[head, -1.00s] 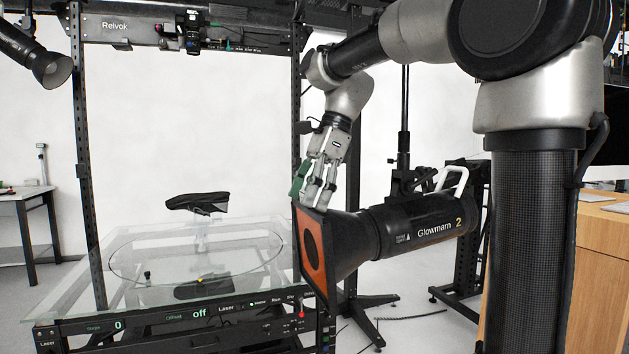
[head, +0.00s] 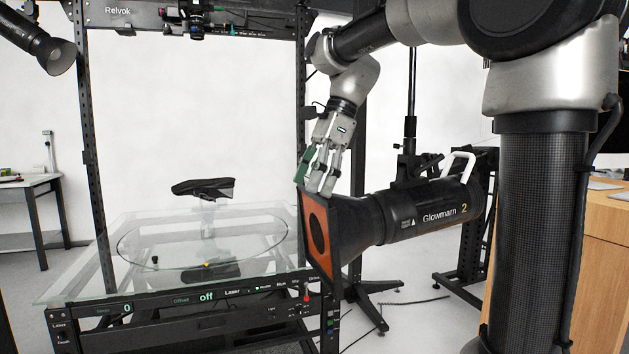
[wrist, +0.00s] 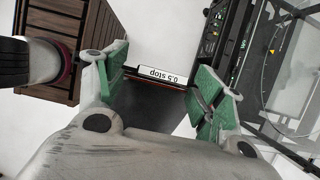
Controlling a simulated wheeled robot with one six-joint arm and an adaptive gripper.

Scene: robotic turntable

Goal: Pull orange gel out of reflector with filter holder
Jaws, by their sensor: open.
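The orange gel (head: 327,265) shows at the square front mouth of the black reflector (head: 350,218), with a dark round area in its middle. The reflector is on a black lamp (head: 425,213) marked "Glowmarn 2". My gripper (head: 317,188) points down at the reflector's top front edge. In the wrist view my gripper (wrist: 158,85) is open, its green pads apart. A white tab (wrist: 161,77) reading "0.5 stop", upside down, lies between the fingers along the dark reflector edge. I cannot tell whether the pads touch it.
Left of the lamp stands a rack with a glass turntable (head: 130,245), a dark shoe (head: 203,188) above it and a control panel (head: 200,310). A wooden cabinet (head: 605,245) is at right. A lamp stand (head: 410,100) rises behind the lamp.

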